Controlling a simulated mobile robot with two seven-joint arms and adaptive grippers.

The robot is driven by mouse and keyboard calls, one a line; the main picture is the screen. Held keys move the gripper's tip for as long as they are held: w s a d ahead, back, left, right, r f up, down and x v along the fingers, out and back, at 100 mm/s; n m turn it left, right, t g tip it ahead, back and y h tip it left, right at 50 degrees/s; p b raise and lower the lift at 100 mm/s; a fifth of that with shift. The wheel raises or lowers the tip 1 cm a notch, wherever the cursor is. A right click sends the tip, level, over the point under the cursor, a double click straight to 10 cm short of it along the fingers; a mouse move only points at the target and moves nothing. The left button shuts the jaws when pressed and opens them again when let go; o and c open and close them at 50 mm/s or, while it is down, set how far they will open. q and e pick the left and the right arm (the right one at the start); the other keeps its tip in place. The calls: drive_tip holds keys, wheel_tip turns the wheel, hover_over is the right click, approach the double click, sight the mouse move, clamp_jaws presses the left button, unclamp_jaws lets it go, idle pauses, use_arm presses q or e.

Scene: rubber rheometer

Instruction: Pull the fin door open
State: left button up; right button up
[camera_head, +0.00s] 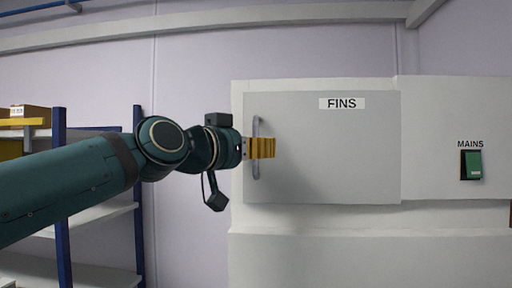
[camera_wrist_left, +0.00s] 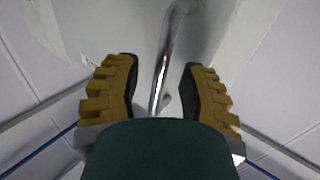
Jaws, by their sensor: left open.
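The fin door (camera_head: 340,150) is a flat grey panel labelled FINS on the white machine, and it looks closed. Its handle (camera_head: 256,130) is a vertical metal bar near the door's left edge. My left gripper (camera_head: 262,148) has yellow ridged fingers and is at the handle's middle, in front of the door. In the left wrist view, the handle (camera_wrist_left: 168,65) runs between the two open fingers of my left gripper (camera_wrist_left: 160,92), with a gap on each side. The handle's middle is partly hidden by the fingers in the head view. My right gripper is not in view.
A MAINS switch (camera_head: 471,165), green in a black frame, is on the machine to the right of the door. A blue-framed shelf (camera_head: 138,200) with a cardboard box (camera_head: 30,114) stands at the left behind my arm. Bare wall lies between shelf and machine.

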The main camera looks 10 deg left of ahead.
use_arm(q)
drive_tip(key=shift+w+d, duration=0.15)
drive_tip(key=shift+w, duration=0.1)
drive_tip(key=shift+c, duration=0.4)
clamp_jaws()
drive_tip(key=shift+s, duration=0.1)
